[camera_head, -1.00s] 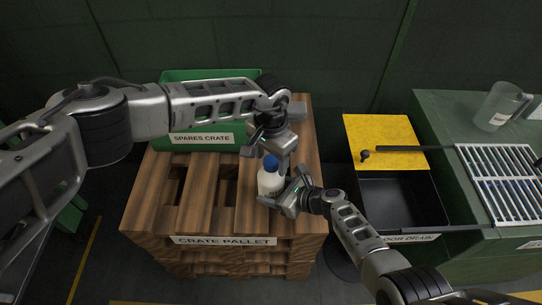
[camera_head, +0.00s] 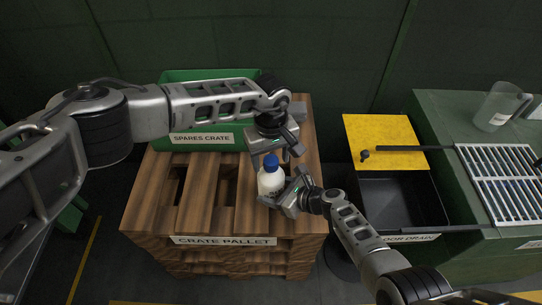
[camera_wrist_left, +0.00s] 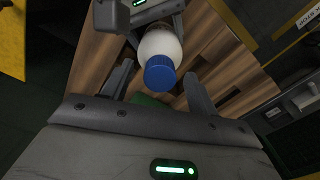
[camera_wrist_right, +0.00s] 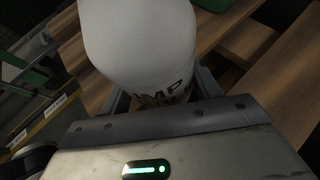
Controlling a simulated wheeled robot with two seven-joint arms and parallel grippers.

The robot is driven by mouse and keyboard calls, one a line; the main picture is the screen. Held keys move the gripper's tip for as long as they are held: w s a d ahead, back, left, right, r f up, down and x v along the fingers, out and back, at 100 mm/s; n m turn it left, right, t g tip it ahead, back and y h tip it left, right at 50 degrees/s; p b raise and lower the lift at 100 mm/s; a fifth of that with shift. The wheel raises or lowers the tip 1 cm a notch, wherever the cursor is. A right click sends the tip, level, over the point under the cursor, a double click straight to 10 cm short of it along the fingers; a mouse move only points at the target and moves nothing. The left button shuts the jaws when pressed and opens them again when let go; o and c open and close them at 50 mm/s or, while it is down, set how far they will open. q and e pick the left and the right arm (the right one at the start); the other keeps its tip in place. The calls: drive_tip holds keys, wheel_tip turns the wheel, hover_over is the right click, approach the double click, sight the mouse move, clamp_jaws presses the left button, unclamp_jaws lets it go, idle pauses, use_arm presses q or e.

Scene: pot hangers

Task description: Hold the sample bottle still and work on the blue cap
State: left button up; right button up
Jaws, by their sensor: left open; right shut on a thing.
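My right gripper (camera_head: 283,194) is shut on the bottle's body from the right. The bottle fills the upper middle of the right wrist view (camera_wrist_right: 145,45), with dark lettering partly showing. My left gripper (camera_head: 272,157) is open just behind and above the cap. In the left wrist view the blue cap (camera_wrist_left: 160,73) lies between the two spread fingers, apart from both. The bottle's lower body is partly hidden by my right gripper.
The pallet (camera_head: 190,200) has open slots on its left side. A green spares crate (camera_head: 200,143) stands at its back. To the right are a black floor drain box (camera_head: 395,200) with a yellow panel (camera_head: 380,135), and a green bench with a rack (camera_head: 500,180) and clear jug (camera_head: 500,105).

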use_arm(q)
drive_tip(key=n, duration=0.5)
drive_tip(key=shift+n, duration=0.3)
drive_tip(key=n, duration=0.5)
drive_tip(key=m, duration=0.2)
drive_tip(key=shift+m, duration=0.4)
drive_tip(key=c, duration=1.1)
